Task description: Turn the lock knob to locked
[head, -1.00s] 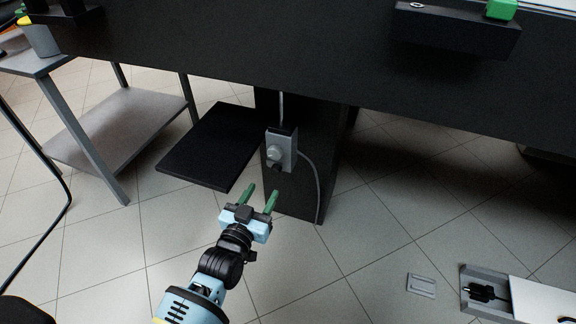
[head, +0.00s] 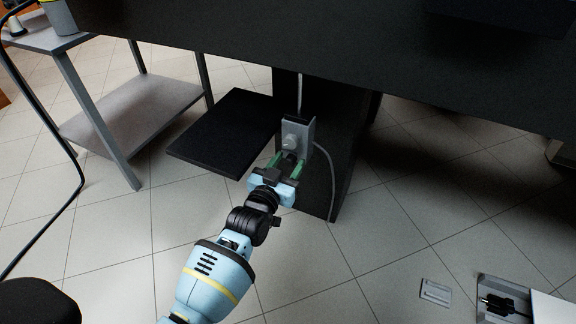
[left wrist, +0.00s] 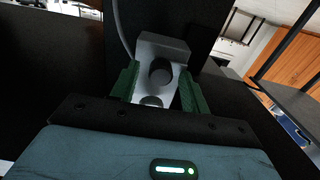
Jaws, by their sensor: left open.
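A small grey control box (head: 306,131) is fixed to the black pedestal under the black bench. A pale round knob (head: 290,142) stands out from its face, with a dark, smaller part just below. My left gripper (head: 288,162) is open, its green fingers reaching up to the box's lower front. In the left wrist view the box (left wrist: 172,48) shows ahead, with one round knob (left wrist: 160,71) between the green fingertips and another round part (left wrist: 151,101) nearer the palm. Which one is the lock knob, and whether a finger touches it, I cannot tell. My right gripper is out of view.
A black shelf panel (head: 225,132) juts out left of the box, close to my gripper. A grey cable (head: 331,175) hangs at its right. A grey side table (head: 135,105) stands at left. An open tray (head: 496,290) lies at lower right. The tiled floor is mostly clear.

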